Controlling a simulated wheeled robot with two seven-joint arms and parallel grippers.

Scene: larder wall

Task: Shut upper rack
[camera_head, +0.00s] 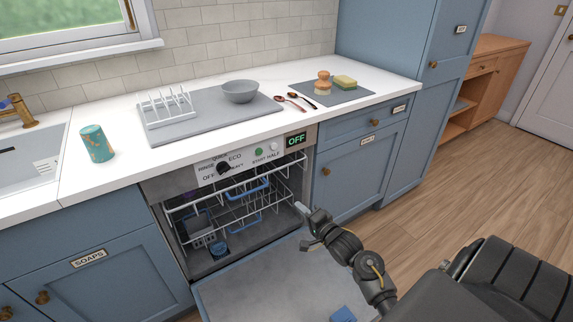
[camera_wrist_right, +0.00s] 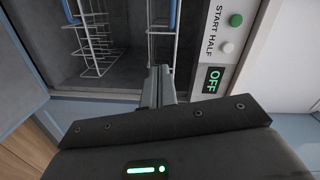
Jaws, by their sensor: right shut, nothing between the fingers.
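The dishwasher stands open under the counter, its door (camera_head: 265,280) folded down. The wire upper rack (camera_head: 236,191) is inside the opening, white with blue parts, close under the control panel (camera_head: 240,165). It appears mostly inside the tub; I cannot tell exactly how far it stands out. White rack wires (camera_wrist_right: 163,45) show in the right wrist view. My right gripper (camera_head: 301,207) is shut and empty at the right side of the opening. In the wrist view its fingertips (camera_wrist_right: 161,72) are near the rack wires; contact is unclear. My left gripper is not in view.
A dark basket (camera_head: 197,226) and a blue item (camera_head: 218,248) are low in the tub. The counter (camera_head: 350,108) above holds a drainer (camera_head: 167,108), a grey bowl (camera_head: 240,91) and a teal cup (camera_head: 97,143). Open floor (camera_head: 430,190) lies at the right.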

